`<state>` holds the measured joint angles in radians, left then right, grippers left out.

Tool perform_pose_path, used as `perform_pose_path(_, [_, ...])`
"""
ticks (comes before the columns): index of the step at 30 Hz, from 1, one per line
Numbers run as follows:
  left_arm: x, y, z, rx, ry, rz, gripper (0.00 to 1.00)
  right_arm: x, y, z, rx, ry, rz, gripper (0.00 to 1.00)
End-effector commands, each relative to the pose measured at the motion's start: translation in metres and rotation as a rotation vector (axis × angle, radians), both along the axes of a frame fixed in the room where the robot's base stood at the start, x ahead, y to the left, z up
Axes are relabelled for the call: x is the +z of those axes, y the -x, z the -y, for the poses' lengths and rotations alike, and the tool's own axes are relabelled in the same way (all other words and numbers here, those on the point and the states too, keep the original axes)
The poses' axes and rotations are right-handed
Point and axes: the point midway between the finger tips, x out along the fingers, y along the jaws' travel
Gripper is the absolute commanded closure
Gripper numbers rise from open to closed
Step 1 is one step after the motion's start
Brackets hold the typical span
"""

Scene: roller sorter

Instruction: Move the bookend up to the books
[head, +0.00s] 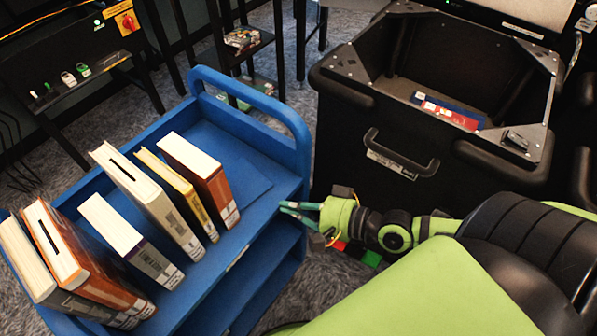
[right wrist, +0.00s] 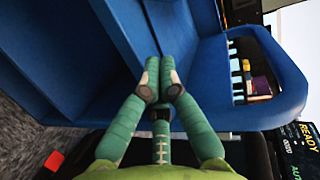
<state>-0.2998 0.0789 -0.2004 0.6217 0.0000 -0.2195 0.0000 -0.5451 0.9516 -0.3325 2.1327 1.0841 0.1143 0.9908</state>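Several books stand in two groups on the top shelf of a blue cart (head: 222,84), with gaps between some of them. The rightmost is a brown book (head: 205,177). A blue flat plate, which looks like the bookend (head: 245,188), lies on the shelf to the right of that book; any upright part of it is hard to tell from the blue shelf. My right gripper (head: 283,206) is at the cart's right front edge, apart from the books. In the right wrist view its fingertips (right wrist: 161,66) are almost together, with nothing seen between them. My left gripper is not in view.
The cart's raised end handle (head: 292,122) stands behind the gripper; it also shows in the right wrist view (right wrist: 285,75). A black bin (head: 345,135) stands to the right, close to my right arm. The shelf's right end is bare.

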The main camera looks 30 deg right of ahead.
Motion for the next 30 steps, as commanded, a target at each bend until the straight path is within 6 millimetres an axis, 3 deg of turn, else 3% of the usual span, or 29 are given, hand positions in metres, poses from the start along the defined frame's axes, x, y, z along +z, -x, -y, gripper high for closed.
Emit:
perform_pose_path(4, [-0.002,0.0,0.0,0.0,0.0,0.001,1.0,0.025,0.009,-0.018,0.028,-0.107,-0.03,1.0])
perform_pose_path(11, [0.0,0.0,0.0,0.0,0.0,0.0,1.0,0.03,-0.001,-0.024,0.028,-0.129,-0.032,1.0])
perform_pose_path(30, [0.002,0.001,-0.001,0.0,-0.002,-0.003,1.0,0.024,-0.089,-0.06,0.03,-0.127,-0.031,1.0])
